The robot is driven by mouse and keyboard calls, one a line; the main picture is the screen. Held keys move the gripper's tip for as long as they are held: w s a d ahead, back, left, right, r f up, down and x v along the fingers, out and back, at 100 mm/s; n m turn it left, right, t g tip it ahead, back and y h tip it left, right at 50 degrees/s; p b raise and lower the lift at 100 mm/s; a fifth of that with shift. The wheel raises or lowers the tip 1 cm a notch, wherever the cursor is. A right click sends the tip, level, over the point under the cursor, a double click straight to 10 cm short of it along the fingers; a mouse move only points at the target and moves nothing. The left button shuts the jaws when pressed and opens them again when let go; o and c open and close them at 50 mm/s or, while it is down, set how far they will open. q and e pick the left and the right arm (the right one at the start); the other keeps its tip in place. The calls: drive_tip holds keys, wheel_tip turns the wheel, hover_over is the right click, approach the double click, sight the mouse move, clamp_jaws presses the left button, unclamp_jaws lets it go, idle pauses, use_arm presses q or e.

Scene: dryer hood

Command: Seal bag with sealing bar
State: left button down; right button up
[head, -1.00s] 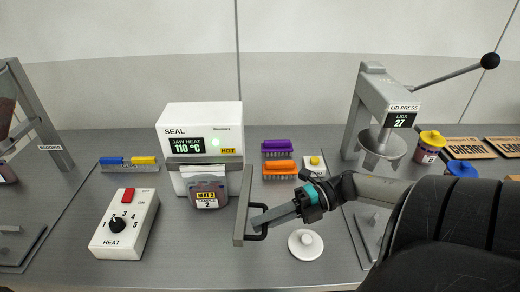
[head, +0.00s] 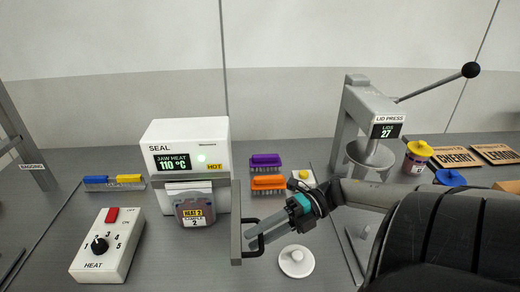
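The bag (head: 192,209), a dark pouch with a yellow "HEAT 2" and white "SAMPLE 2" label, stands upright at the front of the white sealer (head: 187,146), by its grey jaw. The sealer's display reads "JAW HEAT 110 °C", with a yellow "HOT" tag. The grey upright sealing bar (head: 236,222) stands at the sealer's right side, with a black loop handle at its lower end. My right gripper (head: 254,238) has its fingers at this handle; I cannot tell whether they are closed on it. My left gripper is not in view.
The heat box (head: 107,246) with its dial and red switch stands front left. Purple (head: 265,160) and orange (head: 268,183) brushes lie right of the sealer. A white round knobbed piece (head: 296,262) is below my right gripper. The lid press (head: 368,120) stands at right.

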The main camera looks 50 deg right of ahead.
drive_tip(key=shift+o, duration=0.2)
drive_tip(key=shift+s+d, duration=0.1)
drive_tip(key=shift+d, duration=0.05)
drive_tip(key=b+v, duration=0.2)
drive_tip(key=v, duration=1.3)
drive_tip(key=shift+r+b, duration=0.15)
drive_tip(key=shift+b, duration=0.25)
